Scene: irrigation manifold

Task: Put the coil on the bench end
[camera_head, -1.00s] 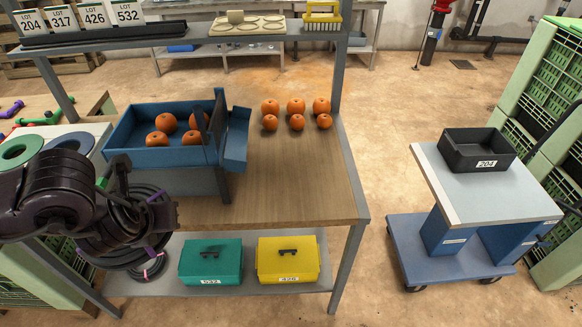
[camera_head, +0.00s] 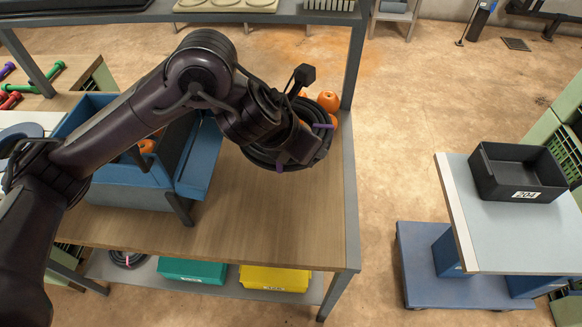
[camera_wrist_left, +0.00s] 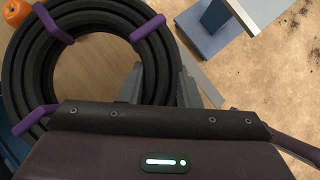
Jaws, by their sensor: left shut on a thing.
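The coil, a ring of black hose with purple ties (camera_head: 326,146), is in my left gripper (camera_head: 303,147), above the right part of the wooden bench top (camera_head: 265,230). In the left wrist view the coil (camera_wrist_left: 28,75) fills the left side, and its near-side strands run between the two fingers of my left gripper (camera_wrist_left: 160,88). Bare wood shows through the ring. The bench end is at the right edge of the top, clear at its front part. The arm hides part of the coil in the head view. My right gripper is not in view.
Orange fruits (camera_head: 328,101) stand behind the coil, partly hidden. A blue bin (camera_head: 128,173) with fruit is on the bench's left. A second coil (camera_head: 128,259), a green box (camera_head: 190,271) and a yellow box (camera_head: 272,279) are on the lower shelf. A cart with a black tray (camera_head: 518,172) stands right.

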